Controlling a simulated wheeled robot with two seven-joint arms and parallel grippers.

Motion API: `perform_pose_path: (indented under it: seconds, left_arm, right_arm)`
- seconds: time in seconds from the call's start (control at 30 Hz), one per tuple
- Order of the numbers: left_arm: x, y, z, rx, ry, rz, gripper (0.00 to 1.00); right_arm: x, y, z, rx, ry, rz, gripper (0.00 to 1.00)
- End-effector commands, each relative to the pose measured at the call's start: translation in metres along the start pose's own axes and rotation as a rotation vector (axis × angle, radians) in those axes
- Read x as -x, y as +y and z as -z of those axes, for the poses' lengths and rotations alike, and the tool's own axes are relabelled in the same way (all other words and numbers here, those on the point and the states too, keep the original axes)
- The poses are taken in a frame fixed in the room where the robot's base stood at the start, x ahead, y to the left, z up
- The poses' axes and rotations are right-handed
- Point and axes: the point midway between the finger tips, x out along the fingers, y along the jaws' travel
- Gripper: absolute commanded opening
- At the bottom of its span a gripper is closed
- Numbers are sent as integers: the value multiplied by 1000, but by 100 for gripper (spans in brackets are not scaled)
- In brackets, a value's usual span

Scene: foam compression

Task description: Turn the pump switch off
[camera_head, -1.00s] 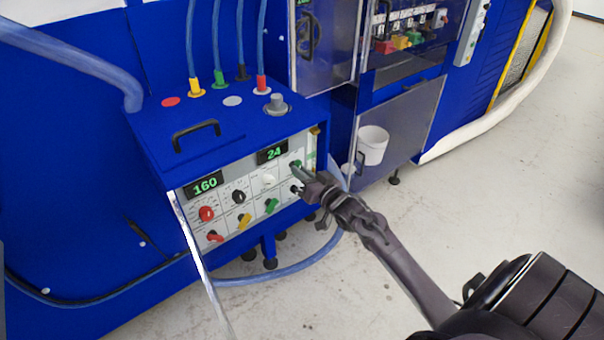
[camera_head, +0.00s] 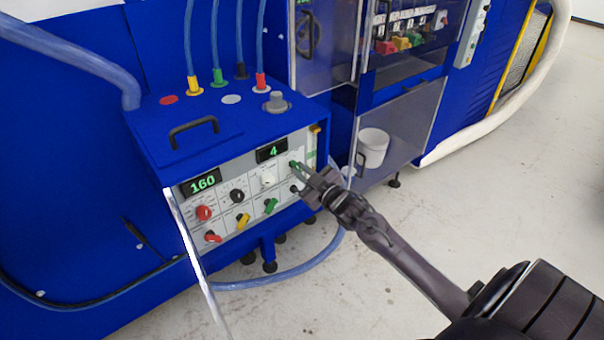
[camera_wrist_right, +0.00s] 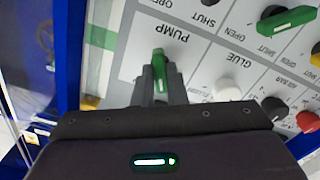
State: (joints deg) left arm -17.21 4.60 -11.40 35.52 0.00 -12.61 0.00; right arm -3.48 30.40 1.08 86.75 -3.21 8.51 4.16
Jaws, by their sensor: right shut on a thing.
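The pump switch is a small green knob (camera_wrist_right: 159,72) under the word PUMP in the right wrist view, where the panel appears upside down. My right gripper (camera_wrist_right: 159,88) is shut on this knob, with a dark finger on each side of it. In the head view my right gripper (camera_head: 298,170) reaches the upper right of the control panel (camera_head: 225,222), and its fingers partly hide the knob. The panel's right display (camera_head: 271,151) reads 4 and its left display (camera_head: 203,182) reads 160. My left gripper is not in view.
Beside the pump knob is a white glue knob (camera_head: 268,178). Red (camera_head: 204,212), yellow (camera_head: 243,220) and green (camera_head: 270,206) knobs sit nearby on the panel. A blue hose (camera_head: 290,272) curves below the box. The floor at the right is clear.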

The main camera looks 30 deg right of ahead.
Motion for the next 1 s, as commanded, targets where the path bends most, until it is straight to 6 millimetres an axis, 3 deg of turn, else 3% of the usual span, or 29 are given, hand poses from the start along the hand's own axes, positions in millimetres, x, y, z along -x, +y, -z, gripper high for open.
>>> perform_pose_path:
  seconds: [0.73, 0.77, 0.9, 1.0]
  left_arm:
    - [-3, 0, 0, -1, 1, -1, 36]
    - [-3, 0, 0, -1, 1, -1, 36]
    - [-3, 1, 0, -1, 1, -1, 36]
    - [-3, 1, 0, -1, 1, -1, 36]
  right_arm:
    - [0, 0, 0, 90, 0, 1, 0]
    - [0, -1, 0, 90, 0, 1, 14]
    - [0, 0, 0, 89, 0, 1, 33]
    - [0, 0, 0, 89, 0, 1, 34]
